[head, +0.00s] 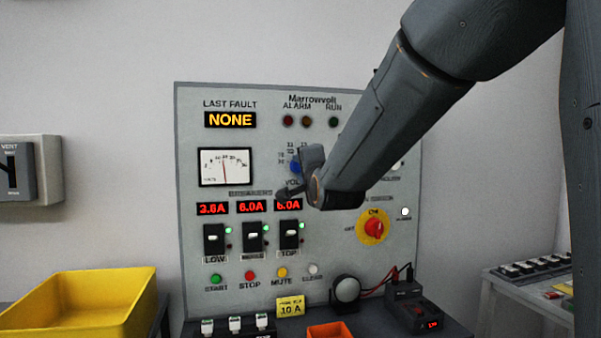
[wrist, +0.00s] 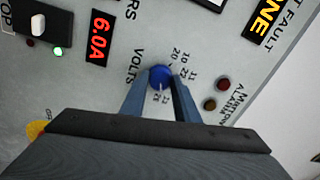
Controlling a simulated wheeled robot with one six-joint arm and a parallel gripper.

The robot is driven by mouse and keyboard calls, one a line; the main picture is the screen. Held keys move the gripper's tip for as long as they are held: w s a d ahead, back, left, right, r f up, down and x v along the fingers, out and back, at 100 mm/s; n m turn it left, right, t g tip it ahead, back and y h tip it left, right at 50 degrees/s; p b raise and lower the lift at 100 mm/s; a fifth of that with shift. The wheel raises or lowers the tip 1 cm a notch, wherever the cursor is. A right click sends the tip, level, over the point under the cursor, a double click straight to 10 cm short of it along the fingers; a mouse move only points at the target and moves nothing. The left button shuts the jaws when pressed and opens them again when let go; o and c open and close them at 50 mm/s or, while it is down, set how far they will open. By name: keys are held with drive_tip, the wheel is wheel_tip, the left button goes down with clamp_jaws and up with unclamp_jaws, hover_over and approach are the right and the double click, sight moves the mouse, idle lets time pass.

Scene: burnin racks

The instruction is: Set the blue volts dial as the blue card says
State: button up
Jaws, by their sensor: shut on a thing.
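The blue volts dial (wrist: 160,76) is a round knob on the grey panel, with VOLTS printed beside it and small numbers around it. Its pale pointer line faces down the wrist picture, towards my gripper's body; the number it meets cannot be told. My gripper (wrist: 161,84) has one finger on each side of the dial and is shut on it. In the head view the gripper (head: 297,178) covers much of the dial (head: 295,167). No blue card shows in either view; a yellow card (head: 291,307) reading 10 A stands below the panel.
The panel holds a needle meter (head: 224,167), red current displays, several black switches and a red knob on yellow (head: 374,228). A yellow bin (head: 80,310) is at lower left. An orange tray (head: 330,331) and a black device (head: 412,312) with leads sit below the panel.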

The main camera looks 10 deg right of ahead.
idle(0.3)
drive_tip(key=o, duration=1)
drive_tip(key=shift+o, duration=0.2)
drive_tip(key=s+b, duration=0.1)
drive_tip(key=s, duration=0.7)
drive_tip(key=shift+f, duration=0.25)
